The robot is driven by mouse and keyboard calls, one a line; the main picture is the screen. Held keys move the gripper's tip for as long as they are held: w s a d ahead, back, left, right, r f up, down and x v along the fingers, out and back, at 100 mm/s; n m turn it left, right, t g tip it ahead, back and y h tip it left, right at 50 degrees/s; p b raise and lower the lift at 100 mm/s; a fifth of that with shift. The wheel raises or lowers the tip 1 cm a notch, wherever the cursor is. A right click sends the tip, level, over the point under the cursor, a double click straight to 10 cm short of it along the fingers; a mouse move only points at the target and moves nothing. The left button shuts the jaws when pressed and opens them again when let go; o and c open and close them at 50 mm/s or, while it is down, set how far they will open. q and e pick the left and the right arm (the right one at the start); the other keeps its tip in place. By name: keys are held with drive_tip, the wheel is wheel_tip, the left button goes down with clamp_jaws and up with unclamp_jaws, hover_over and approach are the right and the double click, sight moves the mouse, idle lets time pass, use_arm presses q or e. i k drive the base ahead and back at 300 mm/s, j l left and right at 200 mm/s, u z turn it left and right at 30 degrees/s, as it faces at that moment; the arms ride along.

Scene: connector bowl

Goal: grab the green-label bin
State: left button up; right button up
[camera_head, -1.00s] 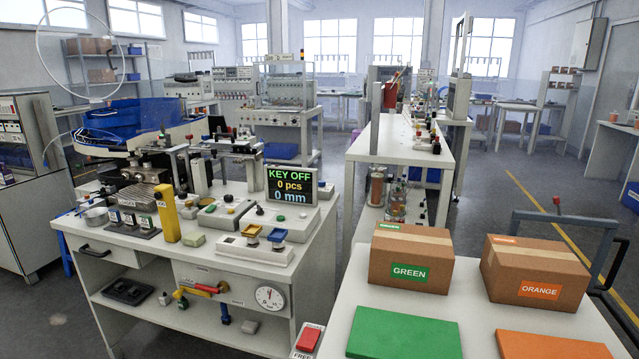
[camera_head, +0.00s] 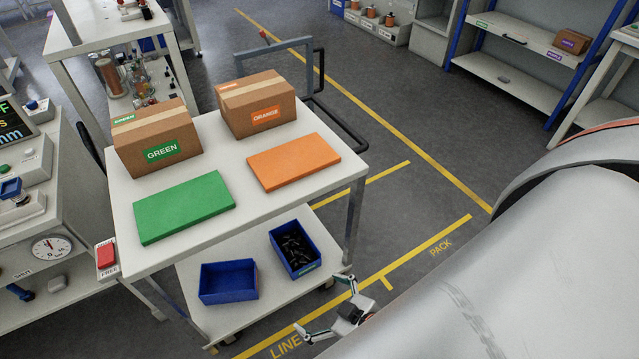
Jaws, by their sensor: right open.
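A blue bin (camera_head: 294,248) with a small green label (camera_head: 308,270) on its front stands on the cart's lower shelf and holds several black parts. A second blue bin (camera_head: 229,283) stands to its left on the same shelf and looks empty; a bit of orange shows at its right side. My right gripper (camera_head: 323,307) is open and empty, its two fingers spread, below and to the right of the green-label bin and apart from it. My left gripper is out of view.
The white cart top (camera_head: 214,130) overhangs the shelf (camera_head: 266,303) and carries a GREEN box (camera_head: 156,148), an ORANGE box (camera_head: 257,106), a green pad (camera_head: 184,207) and an orange pad (camera_head: 294,162). A cart leg (camera_head: 354,220) rises near the bin. Floor to the right is clear.

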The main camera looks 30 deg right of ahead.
sight(298, 254)
drive_tip(key=z, duration=0.8)
drive_tip(key=i+l+z, duration=0.1)
drive_tip(key=l, duration=0.3)
drive_tip(key=i+l+z, duration=0.15)
drive_tip(key=l, duration=0.25)
drive_tip(key=i+l+z, duration=0.1)
drive_tip(key=l, duration=0.3)
drive_tip(key=i, duration=0.1)
